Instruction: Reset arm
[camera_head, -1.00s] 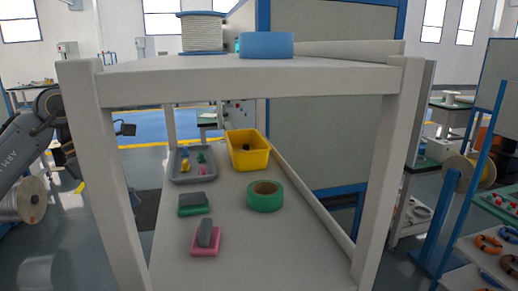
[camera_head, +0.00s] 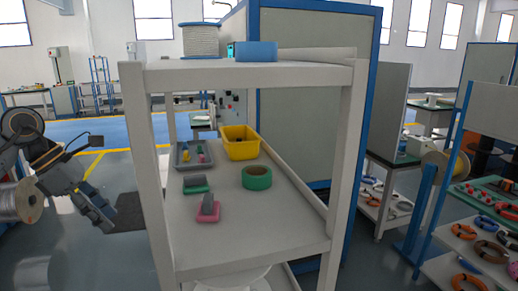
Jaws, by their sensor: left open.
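My left arm comes in at the left edge, with its gripper (camera_head: 100,215) low over the floor, left of the white shelf (camera_head: 245,75). The gripper is open and apart from the shelf; nothing shows between its fingers. My right gripper is not in view.
Racks (camera_head: 480,230) stand at right.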

